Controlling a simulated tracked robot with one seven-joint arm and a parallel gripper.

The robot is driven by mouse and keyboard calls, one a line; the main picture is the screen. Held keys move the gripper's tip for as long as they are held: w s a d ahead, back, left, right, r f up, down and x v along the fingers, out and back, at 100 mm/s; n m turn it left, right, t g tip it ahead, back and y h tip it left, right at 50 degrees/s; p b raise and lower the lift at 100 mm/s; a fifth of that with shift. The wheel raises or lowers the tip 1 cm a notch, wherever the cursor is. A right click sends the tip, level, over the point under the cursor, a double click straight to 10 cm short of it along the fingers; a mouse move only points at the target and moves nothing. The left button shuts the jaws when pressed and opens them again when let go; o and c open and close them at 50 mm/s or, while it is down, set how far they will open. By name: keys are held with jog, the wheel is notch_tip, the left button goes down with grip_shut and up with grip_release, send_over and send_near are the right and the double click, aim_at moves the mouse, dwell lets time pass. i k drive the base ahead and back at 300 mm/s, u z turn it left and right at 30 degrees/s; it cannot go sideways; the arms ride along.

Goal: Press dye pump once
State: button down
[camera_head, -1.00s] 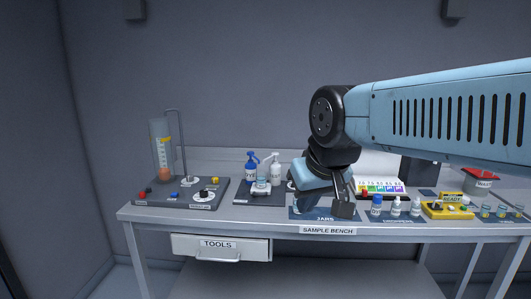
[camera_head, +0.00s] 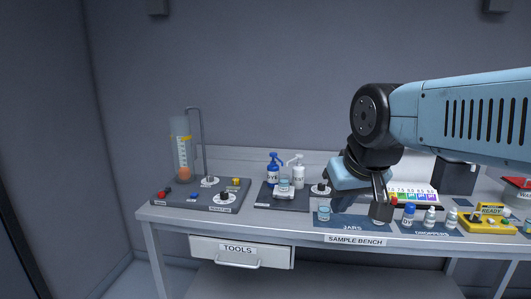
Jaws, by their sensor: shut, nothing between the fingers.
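The dye pump (camera_head: 273,171) is a blue bottle with a blue pump head and a white label, upright on a dark mat left of the middle of the bench. A white pump bottle (camera_head: 298,173) stands just right of it. A small jar with bluish contents (camera_head: 284,186) sits in front of the two pumps. My gripper (camera_head: 381,213) is shut and empty, pointing down over the jars mat, well to the right of the dye pump and apart from it. The dye pump's head is in clear view.
A dark tray (camera_head: 172,199) with a clear cylinder (camera_head: 181,150), a stand and knobs is at the left. Another jar (camera_head: 324,212) is on the jars mat. Dropper bottles (camera_head: 430,215) and a yellow device (camera_head: 489,221) are at the right. The tools drawer (camera_head: 240,251) is below the bench.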

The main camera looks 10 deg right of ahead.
aim_at(274, 155)
jog(key=i, duration=0.85)
jog(key=u, duration=0.2)
jog(key=k, duration=0.9)
jog(key=z, duration=0.2)
jog(key=i, duration=0.9)
jog(key=u, duration=0.05)
